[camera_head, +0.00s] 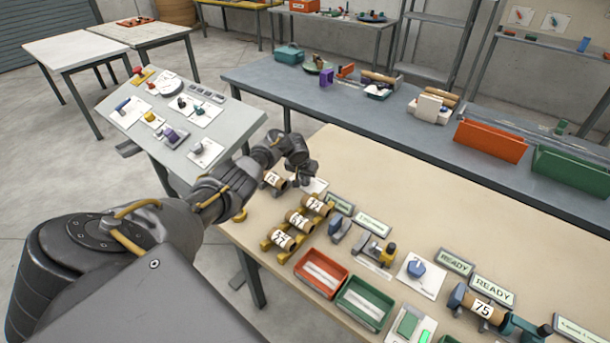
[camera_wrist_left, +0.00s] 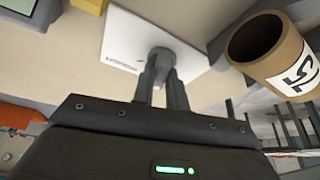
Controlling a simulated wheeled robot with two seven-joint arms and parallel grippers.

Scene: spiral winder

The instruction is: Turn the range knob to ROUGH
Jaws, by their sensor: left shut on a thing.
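My left gripper (camera_head: 305,172) is over the left part of the beige bench, at a small white plate (camera_head: 315,186). In the left wrist view the fingers (camera_wrist_left: 163,82) are shut on a dark grey knob (camera_wrist_left: 159,57) that stands on the white plate (camera_wrist_left: 125,35). The plate has a line of small dark lettering, too small to read. The fingers cover part of the knob, and I cannot tell which way it points. A second white plate with a blue knob (camera_head: 417,269) lies further right. My right gripper is not in view.
A labelled cardboard tube (camera_wrist_left: 268,52) is close beside the fingers. More tubes rest on yellow holders (camera_head: 298,220). A red tray (camera_head: 321,272) and a green tray (camera_head: 365,302) are in front. READY signs (camera_head: 492,290) stand to the right. The bench's right back part is clear.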

